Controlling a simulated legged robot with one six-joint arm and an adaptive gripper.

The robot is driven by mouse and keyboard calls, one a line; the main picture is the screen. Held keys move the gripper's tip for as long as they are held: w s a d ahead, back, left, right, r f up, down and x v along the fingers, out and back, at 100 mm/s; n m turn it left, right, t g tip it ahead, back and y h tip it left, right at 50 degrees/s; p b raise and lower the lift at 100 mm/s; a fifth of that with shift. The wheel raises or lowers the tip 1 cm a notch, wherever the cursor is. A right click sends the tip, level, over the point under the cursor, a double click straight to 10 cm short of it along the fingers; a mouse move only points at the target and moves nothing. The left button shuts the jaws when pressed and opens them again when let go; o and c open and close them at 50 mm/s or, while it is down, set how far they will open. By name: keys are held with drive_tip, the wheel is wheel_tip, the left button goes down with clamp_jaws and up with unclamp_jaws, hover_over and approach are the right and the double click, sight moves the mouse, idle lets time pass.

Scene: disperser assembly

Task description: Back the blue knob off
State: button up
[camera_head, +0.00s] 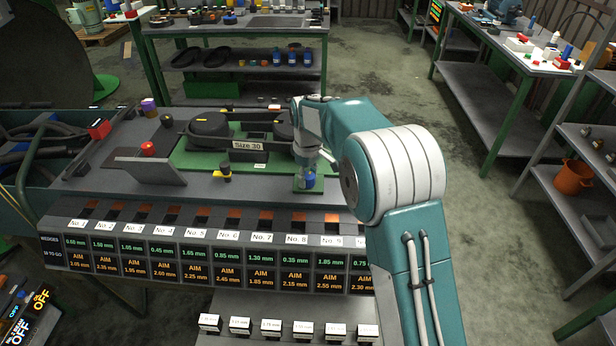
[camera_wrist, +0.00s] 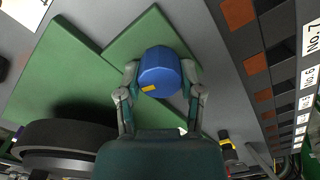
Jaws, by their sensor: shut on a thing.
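The blue knob (camera_wrist: 160,72) is a faceted cap with a small yellow mark on its top, in the upper middle of the wrist view. My gripper (camera_wrist: 162,80) has its two fingers closed on the knob's sides. In the head view the knob (camera_head: 307,180) shows small and blue below my gripper (camera_head: 306,168), at the front right of the green plate. The shaft or seat under the knob is hidden. I cannot tell how far the knob sits above the plate.
The green plate (camera_head: 200,158) carries dark round parts labelled "Size 30". A yellow-and-black knob (camera_head: 224,171) and a red button (camera_head: 148,148) stand to the left. A row of numbered displays (camera_head: 200,265) lines the bench front.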

sight(307, 175)
drive_tip(key=shift+f+n, duration=0.1)
drive_tip(key=shift+n, duration=0.5)
drive_tip(key=o, duration=1.1)
drive_tip(key=shift+o, duration=0.2)
drive_tip(key=shift+a, duration=0.15)
wheel_tip(307, 175, up, 12)
drive_tip(key=shift+w, duration=0.1)
